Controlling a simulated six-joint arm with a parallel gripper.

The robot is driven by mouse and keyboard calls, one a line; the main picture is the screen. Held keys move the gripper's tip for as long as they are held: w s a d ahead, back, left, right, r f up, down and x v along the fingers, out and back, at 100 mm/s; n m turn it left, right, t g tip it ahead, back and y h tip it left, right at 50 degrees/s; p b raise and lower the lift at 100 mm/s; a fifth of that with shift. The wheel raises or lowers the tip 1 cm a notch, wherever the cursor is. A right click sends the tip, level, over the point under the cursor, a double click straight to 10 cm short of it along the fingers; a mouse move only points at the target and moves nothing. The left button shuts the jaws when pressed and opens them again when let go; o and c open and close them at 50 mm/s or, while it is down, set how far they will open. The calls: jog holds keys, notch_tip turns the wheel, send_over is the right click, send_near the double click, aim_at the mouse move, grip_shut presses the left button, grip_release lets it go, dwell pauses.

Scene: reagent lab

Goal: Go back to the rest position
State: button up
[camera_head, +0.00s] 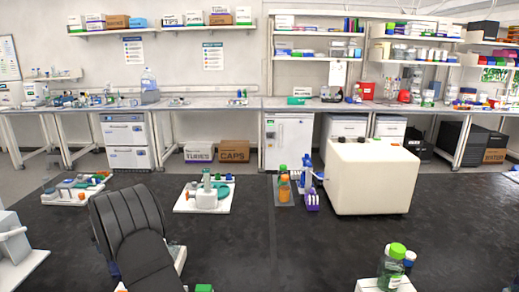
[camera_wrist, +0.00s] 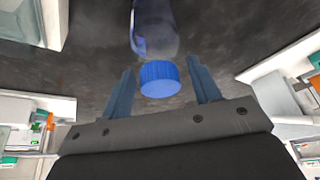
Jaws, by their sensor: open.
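My gripper (camera_wrist: 160,66) shows in the wrist view with its two blue-grey fingers spread apart. It is open. A clear bottle with a blue cap (camera_wrist: 160,78) appears between and beyond the fingers, with a visible gap on each side of the cap. Whether the bottle stands or lies is hard to tell from this angle. In the head view the dark ribbed part of my arm is at the lower left, and my fingers and this bottle cannot be made out there.
The black bench (camera_head: 270,245) carries a cream box-shaped machine (camera_head: 370,180), orange bottles (camera_head: 284,189) on a grey mat, a white tray with a device (camera_head: 205,196), a cluttered tray (camera_head: 75,190) and a green-capped bottle (camera_head: 392,268). The bench's middle front is clear.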

jog(key=shift+r, duration=2)
